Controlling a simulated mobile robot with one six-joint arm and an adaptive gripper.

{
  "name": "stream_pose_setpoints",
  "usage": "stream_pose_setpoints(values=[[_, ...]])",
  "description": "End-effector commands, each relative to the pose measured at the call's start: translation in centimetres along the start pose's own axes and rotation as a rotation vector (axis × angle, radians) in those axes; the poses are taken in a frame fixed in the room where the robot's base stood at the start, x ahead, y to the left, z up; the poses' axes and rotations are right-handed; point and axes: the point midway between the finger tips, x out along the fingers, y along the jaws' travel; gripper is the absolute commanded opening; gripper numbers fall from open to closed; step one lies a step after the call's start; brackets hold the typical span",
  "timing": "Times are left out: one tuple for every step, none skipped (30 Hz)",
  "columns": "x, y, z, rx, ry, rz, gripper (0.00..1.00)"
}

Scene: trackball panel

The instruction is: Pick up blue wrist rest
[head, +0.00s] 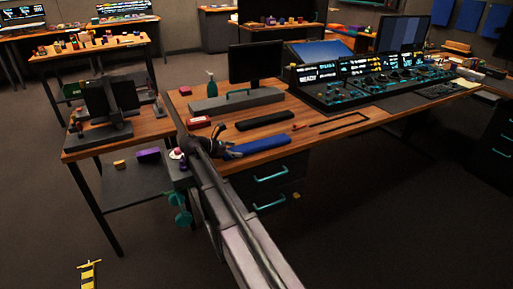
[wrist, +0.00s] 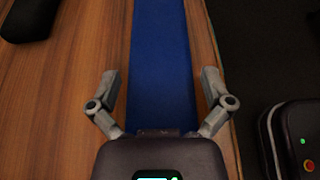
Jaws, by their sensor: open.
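The blue wrist rest (head: 258,146) is a long flat blue bar lying on the wooden desk near its front edge. In the wrist view the blue wrist rest (wrist: 161,60) runs up the middle of the picture. My gripper (head: 220,152) is at the left end of the rest in the head view. In the wrist view my gripper (wrist: 160,84) is open, with one finger on each side of the rest and a gap on both sides. Its height above the desk is hard to tell.
A black bar (head: 264,120) lies behind the rest; it also shows at upper left in the wrist view (wrist: 27,18). Drawers with teal handles (head: 270,174) are below the desk.

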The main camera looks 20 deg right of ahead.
Motion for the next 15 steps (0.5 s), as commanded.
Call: stream_pose_setpoints(values=[[0.02, -0.01, 0.00, 0.000, 0.000, 0.000, 1.00], [0.02, -0.01, 0.01, 0.000, 0.000, 0.000, 1.00], [0.02, -0.01, 0.01, 0.000, 0.000, 0.000, 1.00], [0.03, -0.01, 0.01, 0.000, 0.000, 0.000, 0.91], [0.03, -0.01, 0.01, 0.000, 0.000, 0.000, 0.82], [0.04, -0.01, 0.01, 0.000, 0.000, -0.001, 0.70], [0.04, -0.01, 0.01, 0.000, 0.000, -0.001, 0.61], [0.04, -0.01, 0.01, 0.000, 0.000, -0.001, 0.52], [0.05, -0.02, 0.01, 0.000, 0.000, -0.001, 0.41], [0.05, -0.02, 0.01, 0.000, 0.000, -0.001, 0.32], [0.06, -0.02, 0.01, 0.000, 0.000, -0.001, 0.30], [0.06, -0.02, 0.03, 0.001, 0.000, -0.001, 0.30], [0.07, -0.02, 0.03, 0.001, 0.000, -0.001, 0.30], [0.07, -0.03, 0.03, 0.001, 0.000, -0.001, 0.30], [0.08, -0.03, 0.03, 0.001, 0.000, -0.001, 0.30]])
